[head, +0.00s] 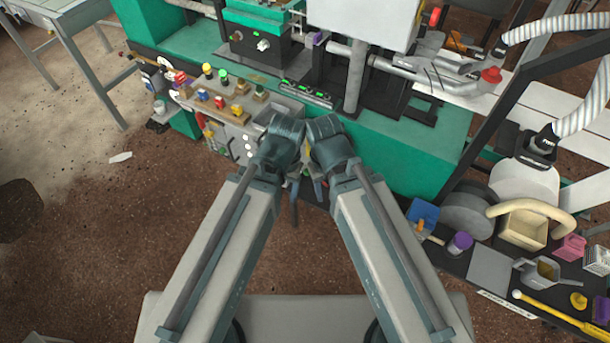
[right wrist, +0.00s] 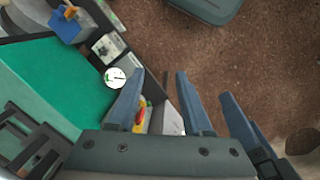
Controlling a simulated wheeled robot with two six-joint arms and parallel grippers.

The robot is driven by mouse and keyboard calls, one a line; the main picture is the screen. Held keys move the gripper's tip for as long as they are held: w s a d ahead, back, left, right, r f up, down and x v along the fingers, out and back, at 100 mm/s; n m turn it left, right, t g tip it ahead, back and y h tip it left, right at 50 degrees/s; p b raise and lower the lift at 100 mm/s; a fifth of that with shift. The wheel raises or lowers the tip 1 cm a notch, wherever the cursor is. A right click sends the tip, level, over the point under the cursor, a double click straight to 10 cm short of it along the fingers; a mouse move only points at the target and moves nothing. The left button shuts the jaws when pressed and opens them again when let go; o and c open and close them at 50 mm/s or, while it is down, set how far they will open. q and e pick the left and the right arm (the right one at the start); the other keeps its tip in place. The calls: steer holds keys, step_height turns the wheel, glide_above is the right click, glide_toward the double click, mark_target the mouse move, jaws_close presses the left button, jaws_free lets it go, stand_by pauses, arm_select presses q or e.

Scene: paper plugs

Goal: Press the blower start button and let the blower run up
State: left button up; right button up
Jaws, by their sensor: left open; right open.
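In the head view a panel of buttons and lamps (head: 215,100) is on the front left of the green machine, with red, yellow and green caps. I cannot tell which one is the blower start button. My left gripper (head: 295,188) and my right gripper (head: 319,186) hang close together low in front of the machine, right of and below the panel, partly hidden by my wrists. In the right wrist view my right gripper (right wrist: 158,100) has its fingers apart with nothing between them. Blue-grey fingers of my left gripper (right wrist: 245,130) show beside it.
The green machine bed (head: 405,150) spans the back. Grey-white ribbed hoses (head: 570,28) and a pipe with a red cap (head: 491,75) are at the upper right. A dark bench (head: 480,275) with tools stands at right. Brown floor (head: 110,240) at left is mostly clear.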

jaws_close()
stand_by(0.8)
stand_by(0.8)
